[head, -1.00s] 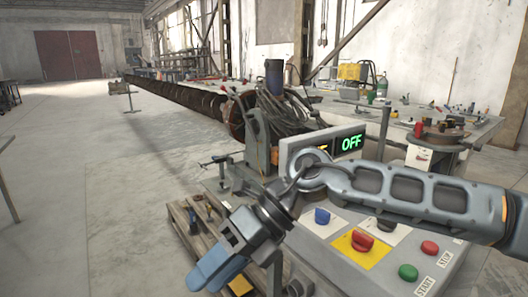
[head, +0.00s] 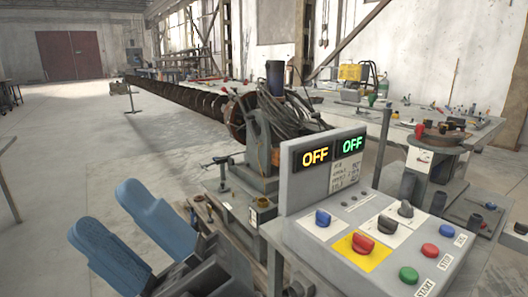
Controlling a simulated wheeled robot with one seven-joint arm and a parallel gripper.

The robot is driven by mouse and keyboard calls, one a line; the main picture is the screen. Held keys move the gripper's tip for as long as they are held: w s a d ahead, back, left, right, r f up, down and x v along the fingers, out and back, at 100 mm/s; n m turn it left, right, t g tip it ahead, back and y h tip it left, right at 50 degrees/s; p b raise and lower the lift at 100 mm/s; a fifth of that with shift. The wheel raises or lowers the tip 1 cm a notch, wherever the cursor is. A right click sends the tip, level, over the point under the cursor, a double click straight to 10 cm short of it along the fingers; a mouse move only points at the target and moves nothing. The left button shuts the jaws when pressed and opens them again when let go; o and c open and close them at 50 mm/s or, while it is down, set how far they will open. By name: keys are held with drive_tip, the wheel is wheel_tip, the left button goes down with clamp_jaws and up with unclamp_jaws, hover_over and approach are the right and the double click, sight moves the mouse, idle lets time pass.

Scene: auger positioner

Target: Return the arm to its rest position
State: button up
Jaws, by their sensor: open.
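My gripper (head: 128,232) is at the lower left of the head view. Its two blue fingers point up and to the left and stand apart, with nothing between them. It is left of the control panel (head: 350,262) and touches nothing that I can see. The rest of my arm is mostly out of view below. The panel shows two displays reading OFF, one yellow (head: 315,157) and one green (head: 351,145).
The panel carries a red knob on a yellow plate (head: 362,243), blue and black knobs, and green, red and blue buttons. A long auger (head: 190,97) runs back to the left. A cluttered workbench (head: 478,128) stands at right. The floor at left is open.

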drive_tip(key=s+d+f+m+t+h, duration=0.3)
drive_tip(key=d+f+m+t+h, duration=0.55)
drive_tip(key=m+t+h, duration=0.5)
drive_tip(key=s+d+f+m+t+h, duration=0.3)
drive_tip(key=d+f+m+t+h, duration=0.7)
drive_tip(key=m, duration=0.7)
drive_tip(key=s+d+f+g+h, duration=0.2)
drive_tip(key=s+d+f+g, duration=0.1)
drive_tip(key=s+d+g, duration=0.2)
drive_tip(key=s+d+f+m+g+h, duration=0.1)
drive_tip(key=s+d+f+g+h, duration=0.2)
drive_tip(key=s+d, duration=0.6)
drive_tip(key=s+f+g, duration=0.1)
drive_tip(key=s+g, duration=0.1)
drive_tip(key=s, duration=0.2)
drive_tip(key=shift+s+g+p, duration=0.15)
drive_tip(key=shift+g+p, duration=0.2)
